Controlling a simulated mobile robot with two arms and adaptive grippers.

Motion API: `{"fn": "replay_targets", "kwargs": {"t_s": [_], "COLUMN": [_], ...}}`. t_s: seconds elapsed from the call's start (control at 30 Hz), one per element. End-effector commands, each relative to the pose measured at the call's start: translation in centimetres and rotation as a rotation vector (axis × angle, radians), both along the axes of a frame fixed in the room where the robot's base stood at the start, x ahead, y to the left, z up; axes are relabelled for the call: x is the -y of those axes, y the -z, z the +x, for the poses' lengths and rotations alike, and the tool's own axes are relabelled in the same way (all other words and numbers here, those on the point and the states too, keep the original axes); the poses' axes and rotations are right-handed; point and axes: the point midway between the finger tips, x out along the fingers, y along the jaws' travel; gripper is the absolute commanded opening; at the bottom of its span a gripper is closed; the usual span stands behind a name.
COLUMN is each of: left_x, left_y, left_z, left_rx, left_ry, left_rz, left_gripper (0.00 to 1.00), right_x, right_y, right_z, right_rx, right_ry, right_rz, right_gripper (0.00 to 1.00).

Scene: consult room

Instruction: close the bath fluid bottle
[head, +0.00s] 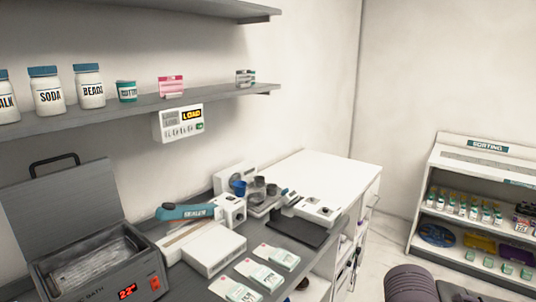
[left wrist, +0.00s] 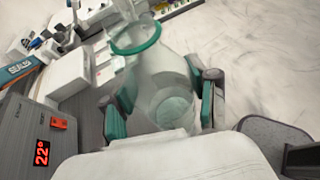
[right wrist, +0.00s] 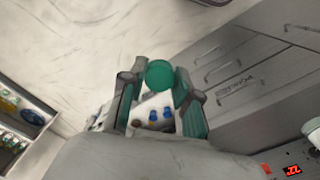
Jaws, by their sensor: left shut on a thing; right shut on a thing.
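The bath fluid bottle (left wrist: 168,85) is a clear, translucent container with a green ring at its open mouth (left wrist: 136,38), seen in the left wrist view. My left gripper (left wrist: 162,92) is shut on it, with a finger on each side. A round green cap (right wrist: 158,74) shows in the right wrist view between the fingertips of my right gripper (right wrist: 158,84), which is shut on it. The cap is apart from the bottle in these views. Neither gripper, the bottle nor the cap can be made out in the head view.
The grey bath (head: 100,277) with a raised lid and red display stands at the bench's left. Beside it are a sealer (head: 188,212), a white box (head: 214,252) and several packets (head: 268,275). A shelf (head: 130,112) hangs above. A sorting rack (head: 477,160) stands right.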

Motion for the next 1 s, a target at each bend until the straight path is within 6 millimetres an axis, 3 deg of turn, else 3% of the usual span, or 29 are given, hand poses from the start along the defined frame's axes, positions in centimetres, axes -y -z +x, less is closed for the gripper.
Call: {"fn": "replay_targets", "kwargs": {"t_s": [0.53, 0.67, 1.0], "left_x": [0.8, 3.0, 10.9], "left_y": [0.1, 0.3, 1.4], "left_z": [0.2, 0.6, 1.8], "left_rx": [0.001, 0.001, 0.000], "left_ry": [0.039, 0.149, 0.539], "left_rz": [-0.002, 0.000, -0.001], "left_gripper": [0.00, 0.00, 0.00], "right_x": [0.0, 0.0, 0.0], "right_y": [0.0, 0.0, 0.0], "right_z": [0.0, 0.0, 0.0], "right_rx": [0.000, 0.000, 0.000], "right_ry": [0.003, 0.004, 0.004], "right_rz": [0.000, 0.000, 0.000], "right_gripper": [0.21, 0.21, 0.21]}}
